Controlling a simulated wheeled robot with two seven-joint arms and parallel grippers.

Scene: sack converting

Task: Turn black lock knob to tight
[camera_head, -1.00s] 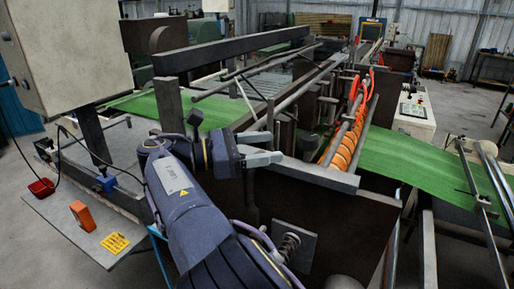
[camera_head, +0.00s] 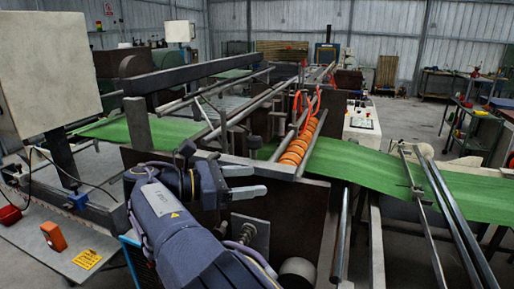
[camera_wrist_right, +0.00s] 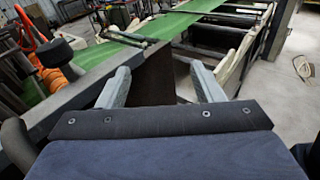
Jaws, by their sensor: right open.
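A round black knob (camera_wrist_right: 55,52) on a short pale stem shows at the upper left of the right wrist view, on the machine's dark side frame. I cannot single it out with certainty in the head view. My right gripper (camera_head: 255,181) is open and empty beside the outer face of the machine frame (camera_head: 300,210). In the right wrist view its two grey fingers (camera_wrist_right: 160,76) stand wide apart, with a dark plate behind the gap. The knob lies left of the fingers, apart from them. My left gripper is out of view.
Orange rollers (camera_head: 297,150) and a green web (camera_head: 375,175) lie beyond the frame. A spring-loaded shaft (camera_head: 245,233) sticks out below my right gripper. An orange box (camera_head: 53,236) and yellow label (camera_head: 87,259) lie on the platform at left.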

